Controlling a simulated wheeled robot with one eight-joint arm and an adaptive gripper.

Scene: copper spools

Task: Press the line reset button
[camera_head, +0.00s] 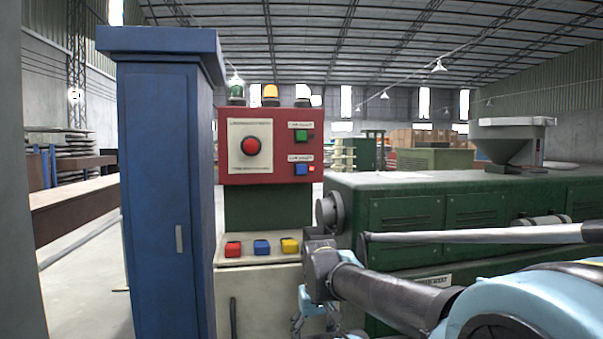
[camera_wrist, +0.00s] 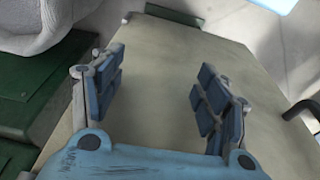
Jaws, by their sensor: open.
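A red control panel (camera_head: 270,185) carries a large red round button (camera_head: 251,146) on a cream plate. To its right are a green button (camera_head: 301,136) and a blue button (camera_head: 301,169), each under a small white label too small to read surely. I cannot tell which is the line reset button. My gripper (camera_wrist: 161,60) is open and empty in front of a cream surface (camera_wrist: 160,105). In the head view it is low, right of the ledge, partly cut off.
A tall blue cabinet (camera_head: 165,200) stands close on the panel's left. A long green machine (camera_head: 420,215) with a grey hopper (camera_head: 513,135) stands on the right. Green and amber lamps (camera_head: 270,92) top the panel. Space directly before the panel's buttons is clear.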

